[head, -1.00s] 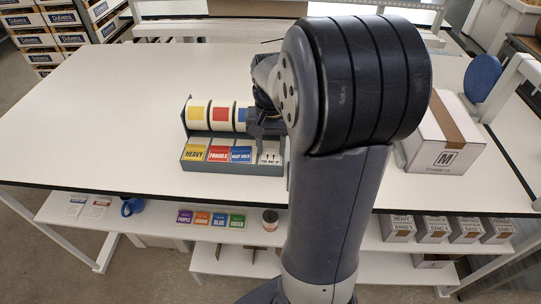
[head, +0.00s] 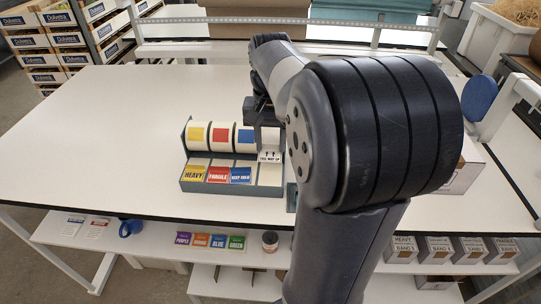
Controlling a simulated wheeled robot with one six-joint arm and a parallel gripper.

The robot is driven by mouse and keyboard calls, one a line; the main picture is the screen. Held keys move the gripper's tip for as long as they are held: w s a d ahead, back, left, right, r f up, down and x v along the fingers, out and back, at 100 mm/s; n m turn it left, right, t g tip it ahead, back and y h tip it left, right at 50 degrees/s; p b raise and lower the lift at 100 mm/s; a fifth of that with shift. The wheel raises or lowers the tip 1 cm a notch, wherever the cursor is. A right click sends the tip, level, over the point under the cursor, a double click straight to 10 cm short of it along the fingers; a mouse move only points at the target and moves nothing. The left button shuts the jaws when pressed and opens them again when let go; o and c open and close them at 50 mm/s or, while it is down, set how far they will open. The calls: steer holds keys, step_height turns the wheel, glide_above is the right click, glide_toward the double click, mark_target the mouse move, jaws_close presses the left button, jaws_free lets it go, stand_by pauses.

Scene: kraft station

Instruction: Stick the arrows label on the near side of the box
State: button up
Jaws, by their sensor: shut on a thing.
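The arrows label (head: 270,156), white with black arrows and "THIS WAY UP", hangs below my gripper (head: 267,138) just above the right end of the label dispenser (head: 232,189). My gripper is shut on the label's upper edge; its fingertips are small and partly hidden by my arm. The box (head: 467,172) stands on the table at the right. My arm covers most of it, including its near side; only part of its right end shows.
The dispenser holds heavy (head: 195,174), fragile (head: 218,175) and keep-dry (head: 241,176) labels; its rightmost slot looks bare. A round blue pad (head: 479,101) stands behind the box. The table's left half (head: 100,150) is clear.

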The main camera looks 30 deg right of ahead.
step_height(320, 180, up, 4)
steer(key=p, duration=0.2)
steer(key=shift+r+p, duration=0.25)
steer(key=shift+p, duration=0.1)
step_height(320, 180, up, 4)
steer(key=p, duration=0.4)
steer(key=shift+r, duration=0.1)
